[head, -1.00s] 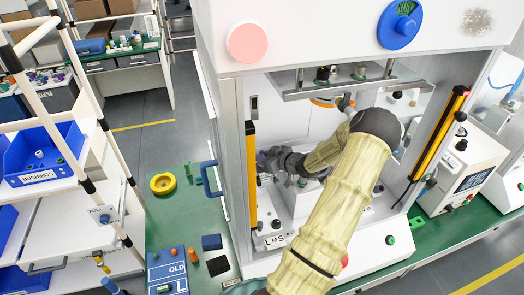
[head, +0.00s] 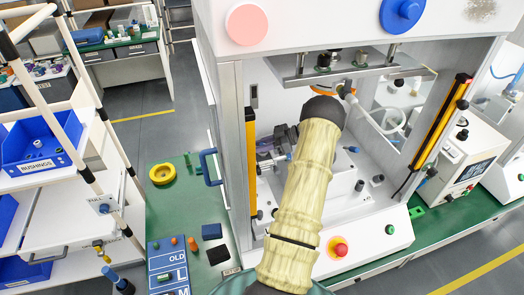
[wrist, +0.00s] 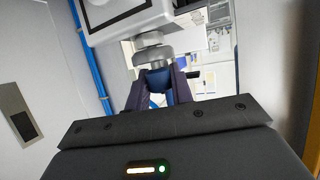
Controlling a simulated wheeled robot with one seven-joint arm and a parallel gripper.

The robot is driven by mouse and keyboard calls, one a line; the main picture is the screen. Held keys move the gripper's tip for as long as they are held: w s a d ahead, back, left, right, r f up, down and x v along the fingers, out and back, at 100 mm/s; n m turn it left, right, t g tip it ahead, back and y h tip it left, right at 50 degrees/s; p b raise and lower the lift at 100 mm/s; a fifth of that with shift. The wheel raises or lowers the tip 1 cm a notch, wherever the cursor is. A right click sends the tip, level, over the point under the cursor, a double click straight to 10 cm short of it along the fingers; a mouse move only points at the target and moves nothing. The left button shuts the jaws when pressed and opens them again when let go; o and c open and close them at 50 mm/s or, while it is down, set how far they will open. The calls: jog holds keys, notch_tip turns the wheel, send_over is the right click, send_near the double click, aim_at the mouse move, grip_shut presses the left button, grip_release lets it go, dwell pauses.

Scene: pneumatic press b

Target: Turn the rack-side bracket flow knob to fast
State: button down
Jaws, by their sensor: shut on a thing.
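A blue knob (wrist: 158,79) sits between the fingertips of my gripper (wrist: 157,84) in the wrist view. A round grey metal collar (wrist: 151,54) is just above the knob, below a white block with a dark panel. My gripper is shut on the knob. In the head view my gripper (head: 270,150) is inside the press (head: 340,205), near its left post, partly hidden by my arm. Knob markings and its setting cannot be read.
My arm passes through the press's open front, between the yellow light curtains on the left (head: 251,150) and right (head: 441,120). A red stop button (head: 340,250) is on the front panel. A yellow ring (head: 162,174) lies on the green bench. Shelving with blue bins stands left.

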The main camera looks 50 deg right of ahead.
jog(key=n+g+y+b, duration=0.2)
jog(key=n+b, duration=0.1)
jog(key=shift+f+g, duration=0.2)
jog(key=shift+g, duration=0.1)
jog(key=shift+r+n+g+y+b, duration=0.15)
jog(key=shift+n+g+y+b, duration=0.3)
jog(key=shift+n+g, duration=0.2)
jog(key=shift+r+g, duration=0.2)
jog(key=shift+g, duration=0.05)
jog(key=c, duration=1.2)
grip_release()
jog(key=shift+f, duration=0.1)
jog(key=shift+d, duration=0.1)
